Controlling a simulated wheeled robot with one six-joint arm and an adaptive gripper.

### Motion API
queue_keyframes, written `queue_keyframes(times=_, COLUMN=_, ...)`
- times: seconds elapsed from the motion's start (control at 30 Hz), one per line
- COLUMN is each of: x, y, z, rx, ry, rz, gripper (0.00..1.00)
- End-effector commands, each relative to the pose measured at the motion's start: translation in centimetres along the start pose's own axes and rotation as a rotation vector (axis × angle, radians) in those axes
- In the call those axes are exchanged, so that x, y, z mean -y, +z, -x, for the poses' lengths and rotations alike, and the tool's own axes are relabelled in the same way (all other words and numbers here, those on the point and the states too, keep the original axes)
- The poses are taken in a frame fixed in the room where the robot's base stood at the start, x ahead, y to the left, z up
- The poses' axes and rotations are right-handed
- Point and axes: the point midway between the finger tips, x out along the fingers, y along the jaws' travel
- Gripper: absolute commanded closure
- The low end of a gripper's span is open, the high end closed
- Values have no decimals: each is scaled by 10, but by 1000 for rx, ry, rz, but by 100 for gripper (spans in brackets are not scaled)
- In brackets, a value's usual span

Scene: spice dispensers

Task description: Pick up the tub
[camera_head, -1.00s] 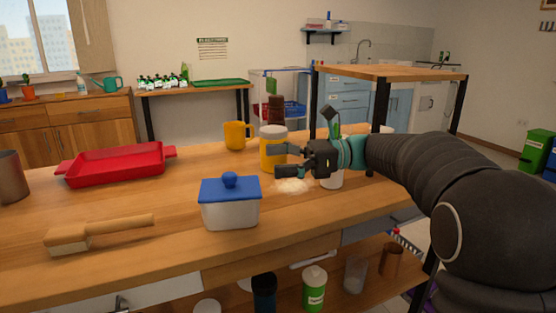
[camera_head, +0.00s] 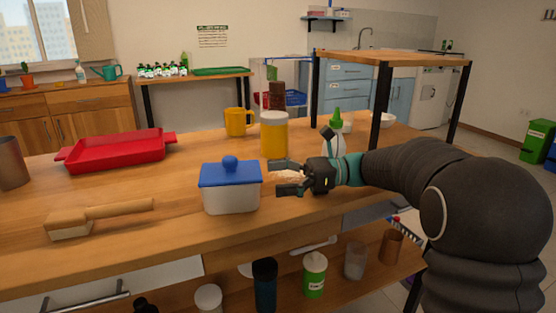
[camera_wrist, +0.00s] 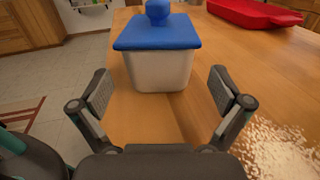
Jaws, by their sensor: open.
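The tub (camera_head: 231,199) is a white box with a blue knobbed lid, upright near the front edge of the wooden table. In the wrist view the tub (camera_wrist: 158,71) is straight ahead, between and beyond the fingertips. My gripper (camera_head: 277,178) is open and empty, just right of the tub in the head view, its fingers pointing at it. The fingers appear apart from the tub. Its far side is hidden.
A pale spill (camera_wrist: 275,150) lies on the table beside my gripper. A yellow jar (camera_head: 274,137) and a green-topped bottle (camera_head: 335,135) stand behind. A wooden brush (camera_head: 95,218) and red tray (camera_head: 115,152) are left of the tub. Bare table surrounds the tub.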

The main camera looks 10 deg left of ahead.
Motion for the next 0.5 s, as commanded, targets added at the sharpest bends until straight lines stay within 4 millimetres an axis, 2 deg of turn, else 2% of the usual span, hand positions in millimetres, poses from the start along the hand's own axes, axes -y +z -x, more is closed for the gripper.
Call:
queue_keyframes(times=0.3, x=0, y=-2, z=-51, rx=0, ry=2, rz=-1, gripper=0)
queue_keyframes(times=0.5, x=0, y=-2, z=-70, rx=-1, ry=1, rz=-1, gripper=0)
